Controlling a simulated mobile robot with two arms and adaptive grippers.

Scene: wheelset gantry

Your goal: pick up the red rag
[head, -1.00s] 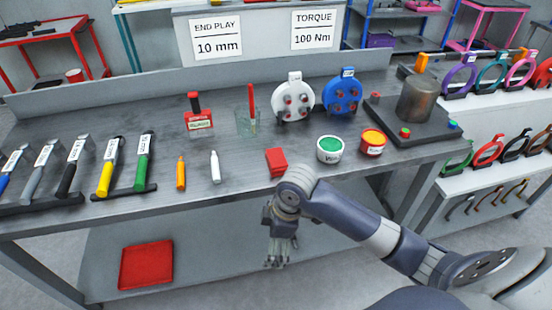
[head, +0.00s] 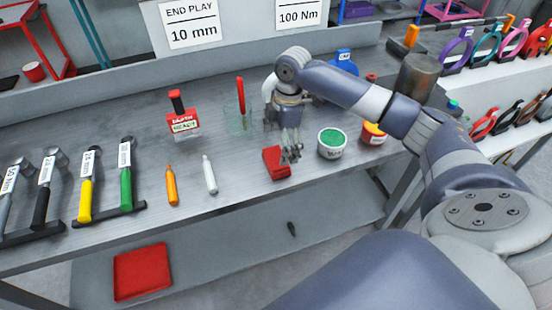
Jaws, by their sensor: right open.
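The red rag (head: 273,164) is a small folded red block near the front edge of the grey workbench. My right gripper (head: 291,156) points down above the bench, its fingers open and overlapping the rag's right side in the head view. I cannot tell whether the fingers touch the rag. Nothing shows between them. My left gripper is not in view.
A white tub with green contents (head: 332,143) stands close to the right of the rag. A white marker (head: 209,174) and an orange one (head: 171,186) lie to the left. A glass beaker (head: 238,120) stands behind. A red tray (head: 142,271) lies on the lower shelf.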

